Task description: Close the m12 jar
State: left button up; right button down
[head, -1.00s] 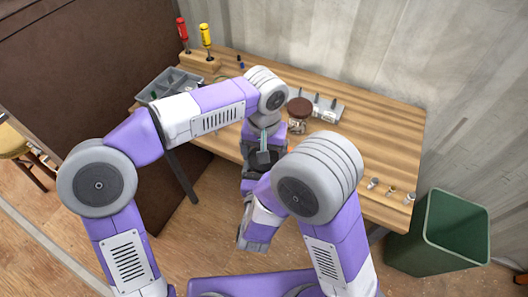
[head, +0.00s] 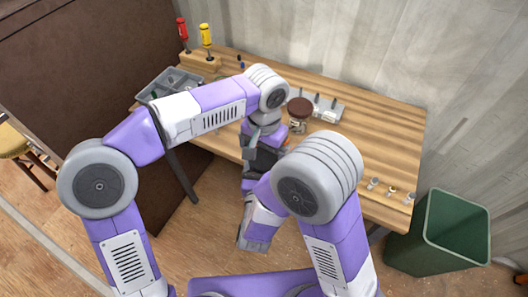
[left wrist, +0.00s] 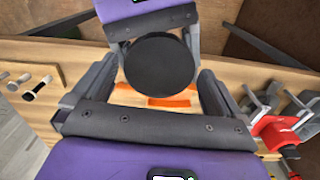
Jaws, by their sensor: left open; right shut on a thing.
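A round black lid (left wrist: 160,75), seen top-on in the left wrist view, hides the jar under it; no label shows. My right gripper (left wrist: 157,48) comes from the top of that view and is shut on the jar, its fingers beside the lid. My left gripper (left wrist: 157,88) is open, its two fingers apart on either side of the lid; I cannot tell whether they touch it. In the head view my left gripper (head: 262,160) is at the table's front edge, partly behind my right arm. My right gripper is mostly hidden there.
On the wooden table (head: 380,130) stand a brown-lidded jar (head: 299,107), a grey tray (head: 172,82) and red and yellow screwdrivers (head: 206,36). Small parts (head: 391,190) lie at the right edge. A green bin (head: 440,240) stands on the floor at right.

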pick_arm(q)
notch_tip(320, 180, up, 4)
jog(key=shift+r, duration=0.1)
dwell(0.4)
jog(key=shift+d+n, duration=0.15)
jog(key=shift+n, duration=0.75)
jog(key=n, duration=0.2)
jog(key=shift+r+n, duration=0.3)
jog(key=r+n, duration=0.1)
jog(key=n, duration=0.1)
jog(key=shift+n, duration=0.3)
jog(key=shift+r+n, duration=0.9)
jog(key=shift+n, duration=0.5)
jog(key=shift+w+f, duration=0.1)
jog(key=shift+f, duration=3.95)
